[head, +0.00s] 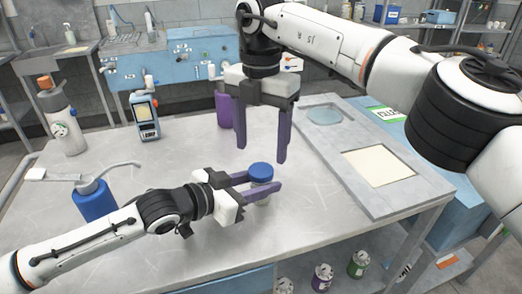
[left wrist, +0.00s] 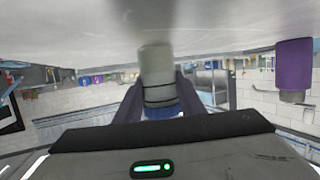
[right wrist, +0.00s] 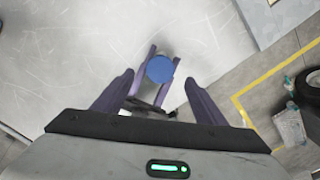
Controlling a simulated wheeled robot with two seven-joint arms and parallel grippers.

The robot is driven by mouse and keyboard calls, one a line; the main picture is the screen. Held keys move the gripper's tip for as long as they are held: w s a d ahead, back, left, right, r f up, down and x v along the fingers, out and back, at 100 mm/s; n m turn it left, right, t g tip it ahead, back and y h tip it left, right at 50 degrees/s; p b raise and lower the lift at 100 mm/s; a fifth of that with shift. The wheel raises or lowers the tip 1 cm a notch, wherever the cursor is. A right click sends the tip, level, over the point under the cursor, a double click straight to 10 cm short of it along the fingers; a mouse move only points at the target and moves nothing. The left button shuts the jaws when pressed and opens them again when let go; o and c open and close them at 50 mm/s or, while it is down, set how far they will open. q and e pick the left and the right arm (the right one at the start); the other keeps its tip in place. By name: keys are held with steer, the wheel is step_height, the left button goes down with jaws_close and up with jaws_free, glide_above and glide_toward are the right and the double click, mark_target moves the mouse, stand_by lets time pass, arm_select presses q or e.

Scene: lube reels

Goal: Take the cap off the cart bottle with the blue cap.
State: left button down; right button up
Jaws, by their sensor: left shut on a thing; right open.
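The bottle (head: 262,199) has a pale body and a blue cap (head: 261,171). It is upright on the worktable; the fingers partly cover its body. My left gripper (head: 264,187) is shut on the bottle's body below the cap. The left wrist view, upside down, shows the pale bottle (left wrist: 157,68) between the fingers and part of the blue cap (left wrist: 164,112). My right gripper (head: 262,156) is open and empty, pointing down above the cap. In the right wrist view, the round blue cap (right wrist: 160,69) lies between its open fingers, lower down, apart from them.
A blue pump bottle (head: 95,201) and a white bottle with an orange top (head: 60,122) stand at left. A handheld device (head: 145,118) and a purple cylinder (head: 223,110) stand farther back. A grey panel (head: 400,197) lies at right. The table's front edge is close to the bottle.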

mark_target(261, 169)
step_height(261, 169, up, 2)
steer(key=m, duration=0.3)
steer(key=shift+r, duration=0.2)
steer(key=shift+f, duration=0.25)
steer(key=shift+m, duration=0.3)
steer(key=shift+f, duration=3.6)
steer(key=c, duration=1.1)
steer(key=shift+n, duration=1.7)
steer(key=o, duration=1.2)
